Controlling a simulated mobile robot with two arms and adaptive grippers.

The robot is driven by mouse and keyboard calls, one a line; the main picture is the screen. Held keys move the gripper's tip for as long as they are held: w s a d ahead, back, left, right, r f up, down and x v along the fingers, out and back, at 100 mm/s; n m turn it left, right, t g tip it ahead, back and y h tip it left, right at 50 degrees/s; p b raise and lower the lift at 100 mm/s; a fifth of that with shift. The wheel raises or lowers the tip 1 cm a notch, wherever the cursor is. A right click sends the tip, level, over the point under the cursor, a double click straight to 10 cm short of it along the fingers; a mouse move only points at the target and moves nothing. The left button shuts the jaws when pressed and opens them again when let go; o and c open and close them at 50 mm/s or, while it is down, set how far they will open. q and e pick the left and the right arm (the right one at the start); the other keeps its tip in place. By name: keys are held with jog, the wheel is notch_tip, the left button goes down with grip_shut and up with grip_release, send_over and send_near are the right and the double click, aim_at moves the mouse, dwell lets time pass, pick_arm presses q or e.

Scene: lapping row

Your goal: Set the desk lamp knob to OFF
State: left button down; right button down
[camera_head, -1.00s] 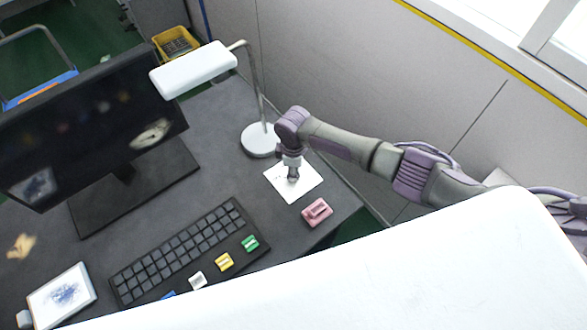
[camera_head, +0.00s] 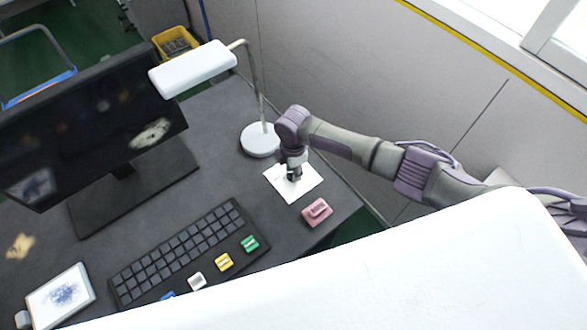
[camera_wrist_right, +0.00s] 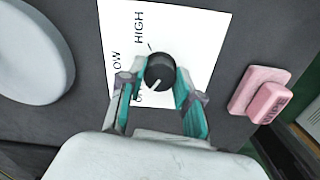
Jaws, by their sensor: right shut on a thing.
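The round black knob (camera_wrist_right: 160,68) stands on a white label plate (camera_wrist_right: 205,35), with a pale pointer line toward the plate's lower left in the wrist view. The plate reads HIGH and a partly hidden word ending in OW; a finger covers most of another marking. My right gripper (camera_wrist_right: 159,80) is shut on the knob, one finger on each side. In the head view my right gripper (camera_head: 294,176) points down over the white plate (camera_head: 308,181) and hides the knob. The desk lamp (camera_head: 193,68) has its round base beside the plate. My left gripper is not visible.
A pink block on a pink base (camera_head: 317,211) sits close to the plate. A keyboard (camera_head: 180,250), small coloured blocks, a monitor (camera_head: 90,120) and a framed picture (camera_head: 62,295) stand on the dark desk. A partition wall (camera_head: 350,80) runs behind the arm.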

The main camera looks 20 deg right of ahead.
dwell(0.3)
jog(key=c, duration=0.8)
grip_release()
jog(key=shift+r, duration=0.3)
notch_tip(320, 180, up, 12)
jog(key=shift+f, duration=0.25)
